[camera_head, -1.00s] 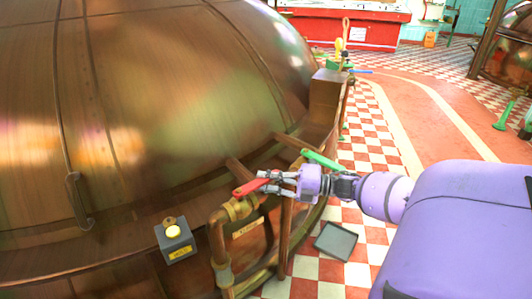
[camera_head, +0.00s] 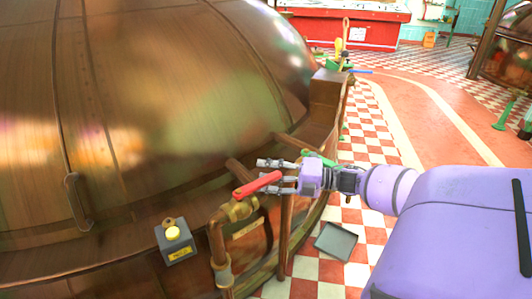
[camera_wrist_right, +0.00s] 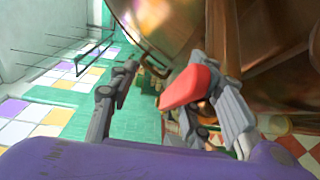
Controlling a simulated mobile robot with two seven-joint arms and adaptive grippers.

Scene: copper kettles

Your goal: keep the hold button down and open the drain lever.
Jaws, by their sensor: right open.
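The yellow hold button (camera_head: 173,233) sits on a small grey box (camera_head: 178,250) with a yellow label, at the kettle's lower front. Nothing touches it in the head view. The drain lever, a red handle (camera_head: 257,184), sits on the brass valve (camera_head: 236,210) of a copper pipe. My right gripper (camera_head: 268,176) is open, its fingers spread near the handle's far end. In the right wrist view the red handle (camera_wrist_right: 188,87) lies close to the right-hand finger, clear of the left-hand one; contact is unclear. My left gripper is not in view.
The large copper kettle (camera_head: 150,110) fills the left side. A green handle (camera_head: 318,158) shows partly behind my right gripper. Copper pipes run below it. A dark square plate (camera_head: 336,241) lies on the red and white checkered floor, which is open at right.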

